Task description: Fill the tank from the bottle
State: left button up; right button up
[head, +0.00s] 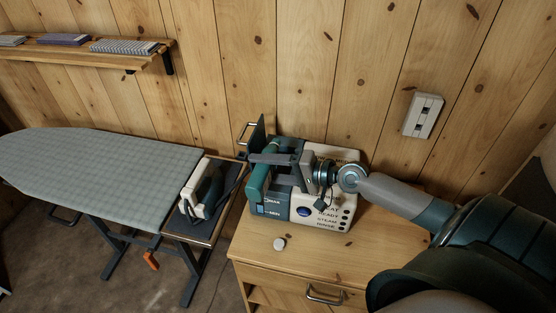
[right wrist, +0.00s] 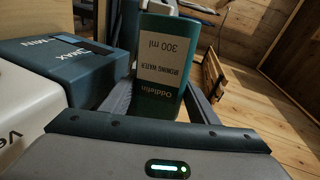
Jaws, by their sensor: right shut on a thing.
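The steam station (head: 330,211) stands on a wooden cabinet against the wall. Its teal tank (head: 271,208) is at its left front; the tank's MAX and MIN marks show in the right wrist view (right wrist: 62,62). My right gripper (head: 266,168) is shut on a teal bottle (head: 259,176) and holds it over the tank side of the station. In the right wrist view the bottle (right wrist: 160,60) sits between the fingers, its label reading ironing water, 300 ml. The bottle's mouth and the tank's opening cannot be made out. My left gripper is out of view.
A small pale round cap (head: 279,243) lies on the cabinet top (head: 330,256). A white and dark iron (head: 201,193) rests left of the station, at the end of the ironing board (head: 105,166). A wall socket (head: 423,115) is right; a shelf (head: 70,54) is upper left.

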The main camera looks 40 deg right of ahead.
jog(key=shift+m+y+b, duration=0.3)
jog(key=shift+m+b, duration=0.05)
jog(key=shift+m, duration=0.35)
dwell(2.7)
jog(key=shift+r, duration=0.15)
jog(key=shift+n+p, duration=0.5)
jog(key=shift+n, duration=0.1)
jog(key=shift+s+a+n+p, duration=0.15)
jog(key=shift+n+p, duration=0.15)
jog(key=shift+n, duration=0.2)
jog(key=shift+h, duration=0.4)
jog(key=shift+a, duration=0.1)
